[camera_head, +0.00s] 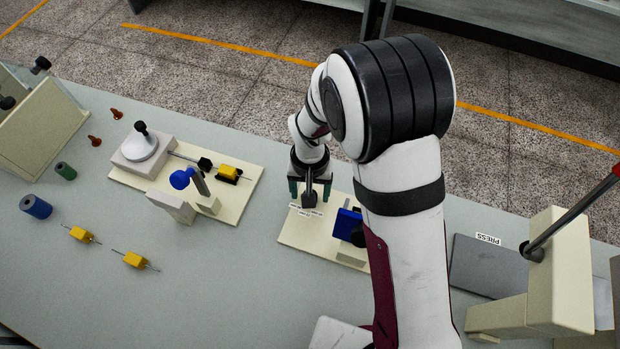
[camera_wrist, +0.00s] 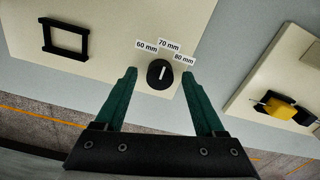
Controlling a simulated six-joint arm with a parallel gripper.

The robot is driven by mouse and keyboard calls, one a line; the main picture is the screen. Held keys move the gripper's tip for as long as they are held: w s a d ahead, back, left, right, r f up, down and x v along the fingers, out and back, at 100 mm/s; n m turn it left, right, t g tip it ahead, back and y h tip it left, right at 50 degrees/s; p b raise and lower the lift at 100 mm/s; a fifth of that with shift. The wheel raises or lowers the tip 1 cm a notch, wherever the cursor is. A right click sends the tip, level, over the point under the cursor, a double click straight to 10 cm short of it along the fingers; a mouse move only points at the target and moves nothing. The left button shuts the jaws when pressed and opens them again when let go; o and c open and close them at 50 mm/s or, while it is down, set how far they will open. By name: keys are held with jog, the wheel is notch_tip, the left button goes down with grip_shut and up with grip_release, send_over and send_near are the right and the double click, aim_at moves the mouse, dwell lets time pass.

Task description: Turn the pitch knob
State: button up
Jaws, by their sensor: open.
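The pitch knob (camera_wrist: 159,73) is a round black knob with a white pointer line. It sits on a cream plate (camera_wrist: 110,22), with labels 60 mm, 70 mm and 80 mm around it. In the wrist view the white line points roughly towards the 70 mm label (camera_wrist: 168,46). My gripper (camera_wrist: 158,72) is open, with its green fingers on either side of the knob and a gap showing to each. In the head view my gripper (camera_head: 309,186) is over the left part of the cream plate (camera_head: 290,238); the knob is hard to make out there.
A blue block (camera_head: 347,224) stands on the same plate, right of my gripper. To the left is another cream board (camera_head: 240,190) with a crank, a blue knob and a yellow block. A press (camera_head: 562,270) stands at the right. Yellow pieces (camera_head: 135,260) lie front left.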

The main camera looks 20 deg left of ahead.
notch_tip(320, 180, up, 15)
dwell(0.4)
jog(key=s+d+r+m, duration=0.1)
jog(key=s+d, duration=0.1)
jog(key=d, duration=0.2)
jog(key=s+d+r+m, duration=0.2)
jog(key=d, duration=0.2)
jog(key=s+d+r+m, duration=0.1)
jog(key=s+d+r, duration=0.1)
jog(key=d, duration=0.3)
jog(key=shift+s+d+r+y, duration=0.1)
jog(key=shift+s+y, duration=0.25)
jog(key=shift+y, duration=0.05)
jog(key=s+d+m+y, duration=0.1)
jog(key=s+d+m, duration=0.3)
jog(key=s, duration=0.6)
jog(key=shift+d+f, duration=0.4)
jog(key=shift+d, duration=0.3)
